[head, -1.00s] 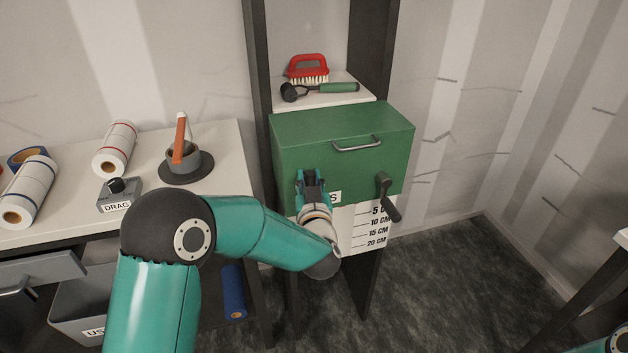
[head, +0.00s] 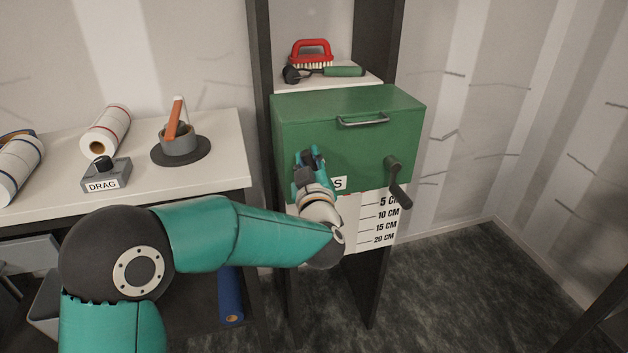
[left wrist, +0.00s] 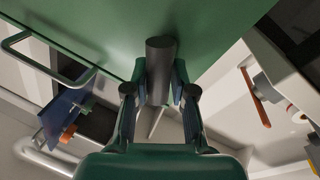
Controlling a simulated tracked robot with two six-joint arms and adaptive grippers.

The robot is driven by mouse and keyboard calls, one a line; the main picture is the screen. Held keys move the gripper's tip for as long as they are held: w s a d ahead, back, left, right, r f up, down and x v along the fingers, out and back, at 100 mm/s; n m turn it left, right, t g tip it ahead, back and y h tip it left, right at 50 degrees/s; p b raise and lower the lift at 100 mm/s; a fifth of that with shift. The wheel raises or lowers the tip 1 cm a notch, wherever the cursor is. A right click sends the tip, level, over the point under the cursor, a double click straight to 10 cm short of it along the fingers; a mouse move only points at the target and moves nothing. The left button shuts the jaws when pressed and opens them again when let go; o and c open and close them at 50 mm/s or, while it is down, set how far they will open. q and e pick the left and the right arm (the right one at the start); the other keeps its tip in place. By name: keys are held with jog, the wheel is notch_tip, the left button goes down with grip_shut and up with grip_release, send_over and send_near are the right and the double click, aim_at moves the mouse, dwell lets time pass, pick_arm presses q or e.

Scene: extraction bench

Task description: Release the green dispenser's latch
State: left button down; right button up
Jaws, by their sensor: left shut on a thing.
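The green dispenser (head: 350,120) is a box mounted between dark posts, with a bar handle (head: 362,120) on its front and a dark crank (head: 398,182) at its lower right. My left gripper (head: 310,162) is at the left part of the front face and partly covers a label. In the left wrist view the left gripper (left wrist: 160,95) is shut on a dark grey cylindrical knob (left wrist: 160,60), which stands out from the green face. I take this knob to be the latch. My right gripper is not in view.
A white measuring scale (head: 372,222) hangs below the dispenser. A red brush (head: 311,52) and a green-handled tool (head: 340,71) lie on the shelf above.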

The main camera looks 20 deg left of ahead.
pick_arm(q)
jog(key=n+y+b, duration=0.1)
jog(key=n+b, duration=0.2)
jog(key=b, duration=0.1)
jog(key=f+n+b, duration=0.1)
jog(key=n+b, duration=0.3)
jog(key=b, duration=0.1)
jog(key=f+n+y+b, duration=0.1)
jog(key=n+b, duration=0.3)
jog(key=b, duration=0.1)
jog(key=shift+s+a+y, duration=0.15)
jog(key=shift+s+y, duration=0.05)
jog(key=shift+y, duration=0.1)
jog(key=shift+n+y+b, duration=0.3)
jog(key=shift+n+b, duration=1.1)
jog(key=shift+n, duration=0.3)
jog(key=shift+r, duration=0.1)
jog(key=c, duration=1.1)
grip_release()
jog(key=shift+g, duration=0.3)
jog(key=shift+o, duration=0.6)
jog(key=shift+a, duration=0.15)
jog(key=v, duration=1.2)
